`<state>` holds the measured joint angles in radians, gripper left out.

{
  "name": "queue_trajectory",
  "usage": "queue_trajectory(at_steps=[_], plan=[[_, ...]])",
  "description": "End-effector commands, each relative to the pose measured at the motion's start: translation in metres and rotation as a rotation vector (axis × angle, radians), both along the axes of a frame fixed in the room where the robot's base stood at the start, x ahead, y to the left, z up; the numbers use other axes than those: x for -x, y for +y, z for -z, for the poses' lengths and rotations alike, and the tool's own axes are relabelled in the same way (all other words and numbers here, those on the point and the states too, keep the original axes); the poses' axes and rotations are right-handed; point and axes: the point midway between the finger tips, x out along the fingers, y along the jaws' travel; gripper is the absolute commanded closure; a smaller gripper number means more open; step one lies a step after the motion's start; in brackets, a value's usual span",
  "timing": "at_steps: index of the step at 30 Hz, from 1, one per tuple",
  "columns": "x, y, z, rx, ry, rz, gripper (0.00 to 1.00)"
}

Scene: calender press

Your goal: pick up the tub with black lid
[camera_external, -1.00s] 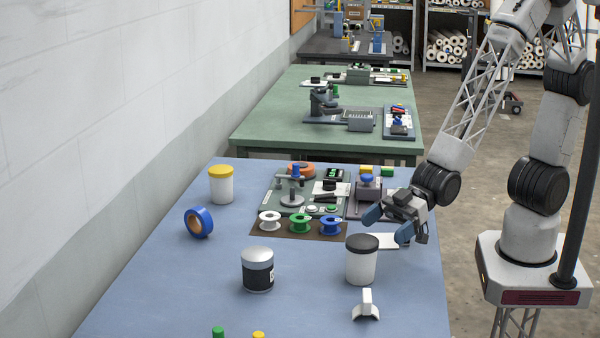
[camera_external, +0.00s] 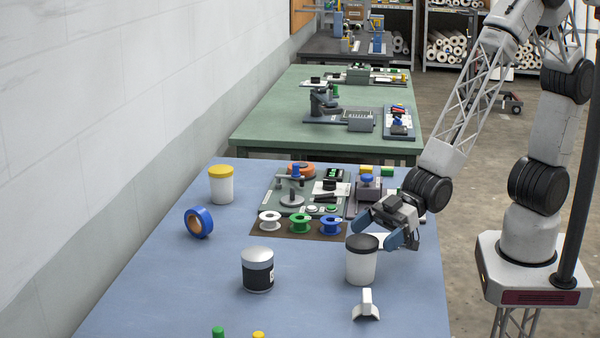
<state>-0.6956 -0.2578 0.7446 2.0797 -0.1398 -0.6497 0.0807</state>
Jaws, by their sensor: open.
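The tub with black lid (camera_external: 361,264) is a white cylinder with a dark cap. It stands upright on the blue table (camera_external: 200,290), right of the middle. My gripper (camera_external: 379,232) has two blue fingers and is open. It hangs just behind and above the tub, tilted down toward it, with one finger at the upper left of the lid and the other to its right. I cannot tell whether a finger touches the lid.
A jar with silver lid (camera_external: 257,270) stands left of the tub, and a white bracket (camera_external: 366,306) lies in front. White, green and blue spools (camera_external: 300,224) sit behind. A yellow-lidded tub (camera_external: 221,184) and blue tape roll (camera_external: 199,222) are far left.

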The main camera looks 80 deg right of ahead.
Motion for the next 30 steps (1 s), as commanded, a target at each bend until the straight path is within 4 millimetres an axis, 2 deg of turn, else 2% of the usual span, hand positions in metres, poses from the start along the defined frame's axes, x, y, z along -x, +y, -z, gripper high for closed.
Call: queue_trajectory(at_steps=[12, 30], plan=[[-0.024, 0.022, 0.01, 0.001, 0.001, 0.0, 0.0], [-0.027, 0.025, 0.012, 0.001, 0.001, 0.0, 0.0]])
